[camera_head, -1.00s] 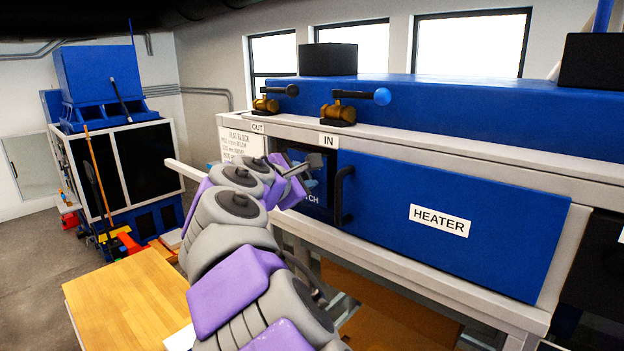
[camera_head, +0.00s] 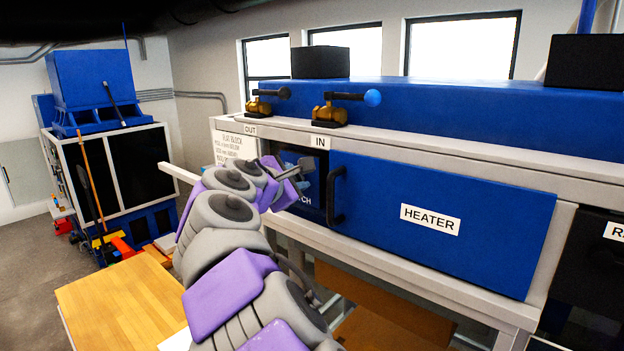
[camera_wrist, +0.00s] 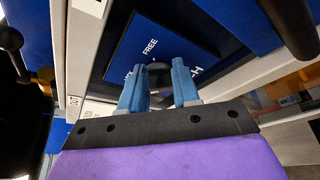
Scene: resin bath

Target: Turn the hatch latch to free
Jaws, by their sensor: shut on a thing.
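The hatch (camera_wrist: 185,45) is a blue panel with white lettering, seen in the wrist view; "FREE" is readable and other letters are partly covered. In the head view the hatch (camera_head: 311,201) is mostly hidden behind my arm, left of the heater door. The latch (camera_wrist: 158,70) is a dark part in front of the panel, between my two blue fingers. My gripper (camera_wrist: 158,84) is shut on it. In the head view my gripper (camera_head: 301,170) reaches the hatch opening. The latch's exact angle is hard to tell.
A blue heater door (camera_head: 445,225) with a black handle (camera_head: 336,195) is just right of the hatch. Two brass valves stand above, one with a blue knob (camera_head: 372,97). A wooden table (camera_head: 122,305) is at lower left. Open floor lies at far left.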

